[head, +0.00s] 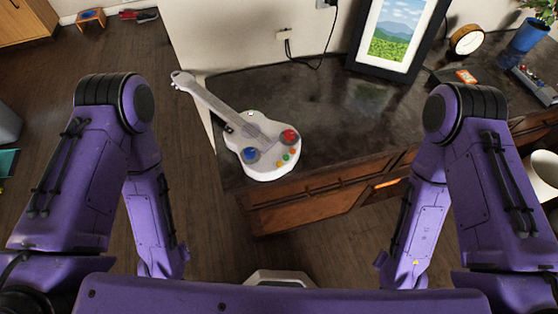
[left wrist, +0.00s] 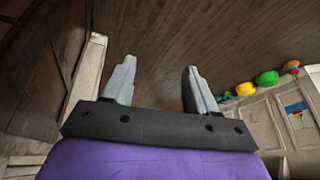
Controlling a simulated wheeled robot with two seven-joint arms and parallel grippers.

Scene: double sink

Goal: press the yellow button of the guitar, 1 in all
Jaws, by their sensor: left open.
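A white toy guitar (head: 268,168) lies on the dark top of a wooden cabinet in the head view, its neck pointing to the upper left. The small buttons are too small to tell the yellow one surely. My left gripper (left wrist: 159,76) is open and empty in the left wrist view, over the wooden floor, with no guitar in that view. Neither gripper shows in the head view.
The cabinet top (head: 345,115) is clear right of the guitar. A framed picture (head: 393,35), a round clock (head: 467,40) and a blue plant pot (head: 530,33) stand farther right. The left wrist view shows coloured round things (left wrist: 267,78) beside a pale cabinet (left wrist: 262,117).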

